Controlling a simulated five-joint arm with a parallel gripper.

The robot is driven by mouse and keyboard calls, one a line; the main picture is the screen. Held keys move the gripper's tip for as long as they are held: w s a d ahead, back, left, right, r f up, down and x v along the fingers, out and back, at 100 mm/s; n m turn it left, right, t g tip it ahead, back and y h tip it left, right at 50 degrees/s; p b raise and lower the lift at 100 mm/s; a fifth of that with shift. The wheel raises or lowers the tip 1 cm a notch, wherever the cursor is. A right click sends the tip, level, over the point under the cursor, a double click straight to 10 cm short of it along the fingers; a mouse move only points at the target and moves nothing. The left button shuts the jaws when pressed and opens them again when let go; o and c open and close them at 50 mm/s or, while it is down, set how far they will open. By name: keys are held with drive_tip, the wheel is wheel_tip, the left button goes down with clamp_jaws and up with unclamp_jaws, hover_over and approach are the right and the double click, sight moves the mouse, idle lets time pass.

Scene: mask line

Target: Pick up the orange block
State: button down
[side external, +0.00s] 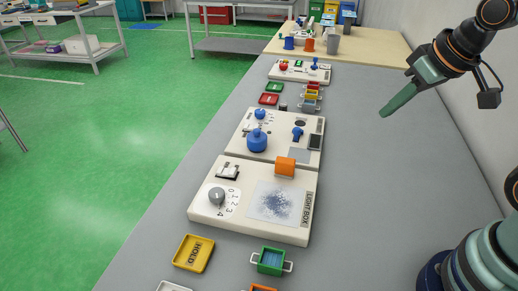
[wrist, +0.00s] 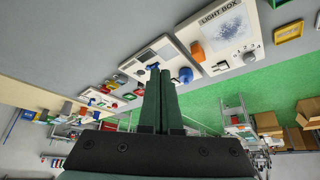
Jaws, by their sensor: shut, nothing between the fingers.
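The orange block (side external: 285,166) stands at the far edge of the light box panel (side external: 230,222), where it borders the panel behind. It also shows in the wrist view (wrist: 197,51), upside down, above and right of the fingers. My gripper (side external: 384,113) is up in the air to the right of the panels, well apart from the block. In the wrist view its two green fingers (wrist: 160,75) are together with nothing between them.
A blue knob (side external: 257,141) and a blue lever (side external: 297,133) stand on the panel behind the block. A yellow HOLD tray (side external: 194,253) and a green bin (side external: 271,261) lie in front. The grey table (side external: 370,190) is clear to the right of the panels.

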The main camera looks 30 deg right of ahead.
idle(0.4)
drive_tip(key=shift+c, duration=2.2)
unclamp_jaws()
drive_tip(key=n+g, duration=0.6)
drive_tip(key=n, duration=0.3)
hover_over(285, 160)
wheel_tip(285, 160, down, 9)
wheel_tip(285, 160, down, 12)
drive_tip(key=shift+f, duration=0.1)
